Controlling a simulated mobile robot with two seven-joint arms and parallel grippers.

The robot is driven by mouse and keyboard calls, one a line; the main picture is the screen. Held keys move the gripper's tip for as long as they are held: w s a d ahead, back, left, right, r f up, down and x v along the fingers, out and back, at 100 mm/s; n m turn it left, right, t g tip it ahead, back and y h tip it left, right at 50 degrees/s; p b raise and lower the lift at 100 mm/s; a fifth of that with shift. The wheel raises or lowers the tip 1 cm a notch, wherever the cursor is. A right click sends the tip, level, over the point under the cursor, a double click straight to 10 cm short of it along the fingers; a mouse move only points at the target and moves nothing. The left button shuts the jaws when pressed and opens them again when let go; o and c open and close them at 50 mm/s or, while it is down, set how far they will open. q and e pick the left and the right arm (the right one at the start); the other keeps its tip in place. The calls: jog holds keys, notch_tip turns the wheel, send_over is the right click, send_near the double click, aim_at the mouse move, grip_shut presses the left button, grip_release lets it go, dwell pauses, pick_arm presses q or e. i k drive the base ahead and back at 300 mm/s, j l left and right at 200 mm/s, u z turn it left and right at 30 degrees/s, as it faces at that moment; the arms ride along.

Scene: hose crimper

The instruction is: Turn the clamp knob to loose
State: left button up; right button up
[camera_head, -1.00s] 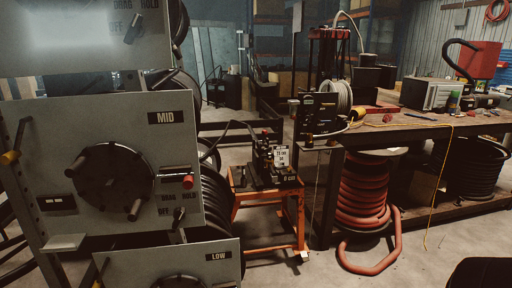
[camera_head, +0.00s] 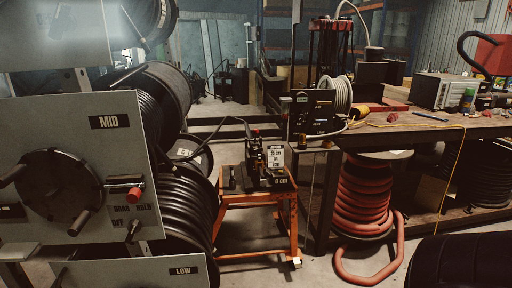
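No part is clearly labelled as the clamp knob. A small black device (camera_head: 265,172) with a white printed sign (camera_head: 274,155) sits on an orange stand (camera_head: 255,228) in the middle. A small red knob (camera_head: 256,132) tops it; its setting is too small to tell. On the left, a grey MID panel (camera_head: 128,155) carries a red-tipped handle (camera_head: 135,194) and a small lever (camera_head: 133,228) near DRAG, HOLD and OFF markings. Neither of my grippers shows.
The MID panel, a LOW panel (camera_head: 130,274) and black hose reels (camera_head: 185,215) fill the left. A workbench (camera_head: 420,131) stands right, with a red hose coil (camera_head: 362,205) below. A dark ribbed shape (camera_head: 460,262) occupies the lower right. Open floor lies before the stand.

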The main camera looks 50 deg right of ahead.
aim_at(257, 151)
jog(key=k+l, duration=0.1)
jog(key=l, duration=0.35)
jog(key=l+u, duration=0.1)
jog(key=l, duration=0.3)
jog(key=k+l, duration=0.15)
jog(key=l, duration=0.3)
jog(key=k+l+u, duration=0.1)
jog(key=l, duration=0.35)
